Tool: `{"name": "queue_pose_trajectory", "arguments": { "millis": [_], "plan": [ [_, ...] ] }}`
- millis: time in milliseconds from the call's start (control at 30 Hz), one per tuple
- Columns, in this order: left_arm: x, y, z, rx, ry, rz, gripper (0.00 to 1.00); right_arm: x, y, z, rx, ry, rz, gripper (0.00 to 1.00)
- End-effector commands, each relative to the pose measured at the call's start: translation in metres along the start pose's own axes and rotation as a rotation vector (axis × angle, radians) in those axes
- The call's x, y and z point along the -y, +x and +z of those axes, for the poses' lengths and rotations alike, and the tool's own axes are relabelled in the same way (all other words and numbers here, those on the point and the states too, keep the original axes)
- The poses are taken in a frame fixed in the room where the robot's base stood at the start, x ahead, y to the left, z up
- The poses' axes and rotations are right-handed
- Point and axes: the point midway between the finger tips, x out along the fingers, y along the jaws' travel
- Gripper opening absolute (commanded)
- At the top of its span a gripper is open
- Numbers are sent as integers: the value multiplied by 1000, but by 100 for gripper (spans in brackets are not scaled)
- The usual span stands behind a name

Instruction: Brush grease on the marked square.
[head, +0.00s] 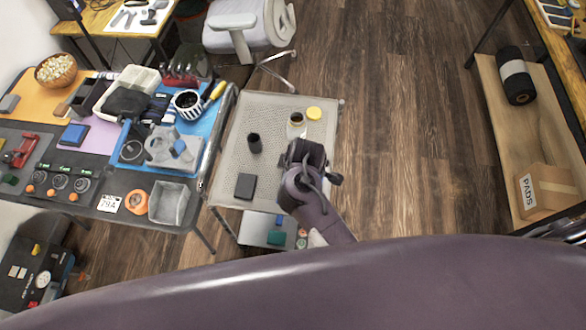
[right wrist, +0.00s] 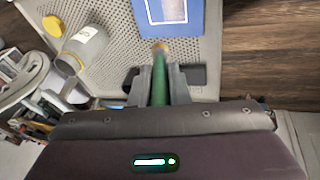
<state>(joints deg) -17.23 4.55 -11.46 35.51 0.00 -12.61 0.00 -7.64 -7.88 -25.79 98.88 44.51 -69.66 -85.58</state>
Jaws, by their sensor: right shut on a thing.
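My right gripper (right wrist: 160,85) is shut on a brush with a green handle (right wrist: 160,82). Its yellowish tip (right wrist: 160,47) points at the perforated tray, just short of a blue plate (right wrist: 193,27) in the right wrist view. A pale outlined square (right wrist: 166,10) is marked on this plate. I cannot tell whether the tip touches anything. In the head view my right gripper (head: 306,155) hides the brush and plate. An open glass jar (head: 296,126) stands beyond it, with a yellow lid (head: 314,113) beside it. The jar also shows in the wrist view (right wrist: 84,48). My left gripper is out of view.
The perforated trolley top (head: 225,150) also bears a dark cup (head: 254,143) and a dark square block (head: 245,186). A crowded workbench stands at left, with a grey bin (head: 169,202) near its edge. Wooden floor is open at right, before a shelf (head: 545,110).

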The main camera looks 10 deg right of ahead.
Motion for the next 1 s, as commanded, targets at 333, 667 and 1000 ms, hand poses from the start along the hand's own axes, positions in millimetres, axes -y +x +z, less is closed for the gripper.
{"name": "queue_pose_trajectory", "arguments": {
  "millis": [333,667,1000],
  "plan": [
    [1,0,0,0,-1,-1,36,0,0,0,0,0,0,0],
    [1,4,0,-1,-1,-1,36,-16,-18,27,6,5,3,0],
    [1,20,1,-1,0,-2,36,-30,-36,63,0,-1,0,0]
  ]
}}
